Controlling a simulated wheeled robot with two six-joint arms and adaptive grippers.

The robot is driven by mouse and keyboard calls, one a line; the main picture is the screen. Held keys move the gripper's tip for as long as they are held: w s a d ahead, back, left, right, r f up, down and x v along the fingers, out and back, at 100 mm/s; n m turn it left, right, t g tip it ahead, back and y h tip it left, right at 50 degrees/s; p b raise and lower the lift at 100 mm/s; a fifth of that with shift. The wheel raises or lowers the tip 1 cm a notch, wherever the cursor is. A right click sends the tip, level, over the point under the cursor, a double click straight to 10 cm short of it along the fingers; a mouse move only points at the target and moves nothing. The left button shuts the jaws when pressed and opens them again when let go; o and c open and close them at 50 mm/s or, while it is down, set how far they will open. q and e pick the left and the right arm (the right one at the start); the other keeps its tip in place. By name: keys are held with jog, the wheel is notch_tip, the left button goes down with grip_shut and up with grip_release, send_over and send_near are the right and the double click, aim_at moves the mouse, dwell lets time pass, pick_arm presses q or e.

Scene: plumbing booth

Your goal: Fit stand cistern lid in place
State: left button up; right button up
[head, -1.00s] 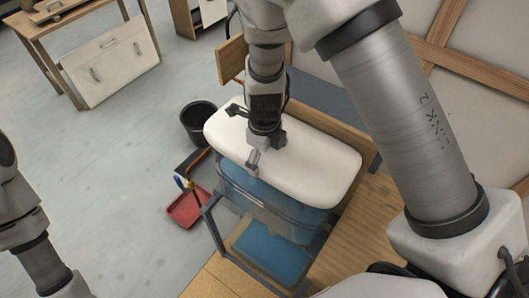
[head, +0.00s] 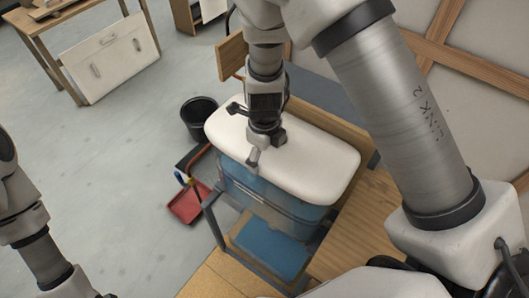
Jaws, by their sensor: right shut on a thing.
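The white cistern lid (head: 310,165) lies over the top of the clear, bluish stand cistern (head: 265,196). I cannot tell whether it is fully seated on the rim. My right gripper (head: 252,140) comes down from above at the lid's left part and is shut on the lid; the exact grip is partly hidden by the gripper body. My left arm shows at the left edge, but its gripper is out of view.
The cistern stands in a grey metal frame (head: 213,222) beside a wooden bench (head: 352,235). A wooden table (head: 75,20) stands at the back left. The floor between is clear.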

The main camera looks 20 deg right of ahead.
jog(key=o, duration=1.7)
notch_tip(320, 180, up, 12)
jog(key=shift+r, duration=0.1)
